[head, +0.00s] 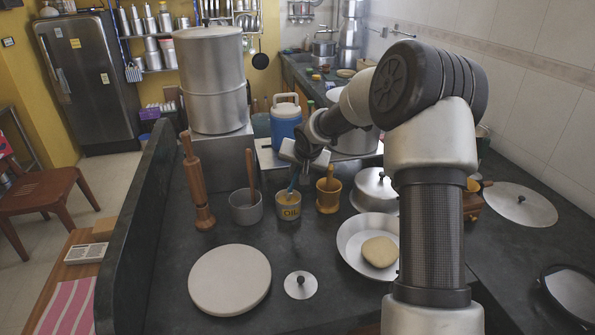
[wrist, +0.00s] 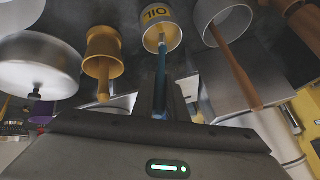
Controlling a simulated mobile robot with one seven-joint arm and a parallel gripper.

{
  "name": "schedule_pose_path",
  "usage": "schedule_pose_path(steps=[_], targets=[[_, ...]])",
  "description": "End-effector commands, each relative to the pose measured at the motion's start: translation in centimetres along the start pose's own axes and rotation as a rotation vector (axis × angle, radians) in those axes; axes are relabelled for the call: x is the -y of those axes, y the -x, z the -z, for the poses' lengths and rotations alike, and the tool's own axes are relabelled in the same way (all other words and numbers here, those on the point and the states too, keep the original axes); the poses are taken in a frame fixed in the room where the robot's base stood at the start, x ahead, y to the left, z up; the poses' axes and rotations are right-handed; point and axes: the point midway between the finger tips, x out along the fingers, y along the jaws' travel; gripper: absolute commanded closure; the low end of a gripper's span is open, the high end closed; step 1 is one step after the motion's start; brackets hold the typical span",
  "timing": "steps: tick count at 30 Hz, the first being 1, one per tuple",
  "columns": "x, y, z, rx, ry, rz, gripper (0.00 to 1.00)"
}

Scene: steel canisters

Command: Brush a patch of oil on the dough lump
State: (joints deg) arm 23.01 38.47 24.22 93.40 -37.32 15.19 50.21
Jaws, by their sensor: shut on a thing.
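The pale dough lump (head: 380,252) lies in a shallow metal pan (head: 350,240) at the right of the counter. The oil cup (head: 288,213) is a small metal cup with a yellow "OIL" label, left of the pan; it also shows in the wrist view (wrist: 158,14). A blue-handled brush (head: 292,182) stands in the cup, its lower end hidden inside. My gripper (head: 298,166) is above the cup, shut on the brush handle, which shows between the fingers in the wrist view (wrist: 161,68).
A wooden mortar with pestle (head: 328,196) stands close right of the oil cup, and a grey cup with a wooden stick (head: 245,208) close left. A round board (head: 229,279) and a small lid (head: 301,285) lie in front. A lidded pot (head: 374,188) stands behind the pan.

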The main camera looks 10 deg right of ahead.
Motion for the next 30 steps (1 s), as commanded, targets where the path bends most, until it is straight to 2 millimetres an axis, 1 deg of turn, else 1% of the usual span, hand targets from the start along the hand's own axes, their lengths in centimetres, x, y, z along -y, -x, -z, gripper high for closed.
schedule_pose_path(steps=[30], targets=[[-0.20,-0.64,-0.44,0.000,0.000,0.000,1.00]])
